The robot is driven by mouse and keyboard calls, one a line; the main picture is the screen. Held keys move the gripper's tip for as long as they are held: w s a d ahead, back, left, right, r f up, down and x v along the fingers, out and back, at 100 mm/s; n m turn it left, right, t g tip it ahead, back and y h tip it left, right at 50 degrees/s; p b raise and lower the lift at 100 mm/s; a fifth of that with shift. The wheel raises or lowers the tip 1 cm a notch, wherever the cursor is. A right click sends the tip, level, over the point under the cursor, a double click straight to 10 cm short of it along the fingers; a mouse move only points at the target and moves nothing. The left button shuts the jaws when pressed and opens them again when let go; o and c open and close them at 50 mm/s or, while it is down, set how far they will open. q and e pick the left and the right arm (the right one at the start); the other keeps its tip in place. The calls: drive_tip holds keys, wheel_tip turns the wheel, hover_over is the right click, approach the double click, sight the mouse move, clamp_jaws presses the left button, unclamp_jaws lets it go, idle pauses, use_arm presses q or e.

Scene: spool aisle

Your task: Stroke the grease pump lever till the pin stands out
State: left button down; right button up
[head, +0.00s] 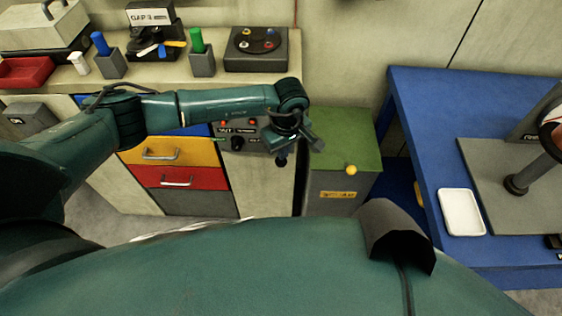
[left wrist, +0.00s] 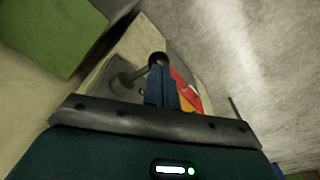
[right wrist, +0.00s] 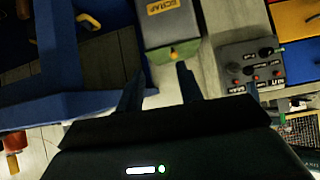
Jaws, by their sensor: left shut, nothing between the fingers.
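My left gripper (head: 282,160) hangs in front of the counter's right end, by a control panel. In the left wrist view its blue fingers (left wrist: 161,90) are shut together and empty. A dark ball knob (left wrist: 158,59) on a short rod, which looks like the pump lever, shows just past the fingertips. Whether they touch it, I cannot tell. The rod meets a grey plate (left wrist: 122,68). In the head view my arm hides this lever. I cannot make out a pin. My right gripper (right wrist: 158,90) is open and empty; it is out of the head view.
A green-topped cabinet (head: 340,130) with a yellow ball (head: 351,169) stands right of the left gripper. The control panel (head: 238,134) has red lamps. Yellow and red drawers (head: 180,176) lie below the counter. A blue table (head: 420,110) with a white tray (head: 462,212) is at right.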

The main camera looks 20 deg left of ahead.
use_arm(q)
wheel_tip(320, 180, down, 2)
drive_tip(key=shift+f+b, duration=0.1)
drive_tip(key=shift+b, duration=0.4)
drive_tip(key=shift+w+a+f, duration=0.1)
drive_tip(key=shift+f, duration=0.25)
use_arm(e)
drive_tip(key=shift+w+a, duration=0.15)
drive_tip(key=shift+a, duration=0.1)
drive_tip(key=shift+f, duration=0.15)
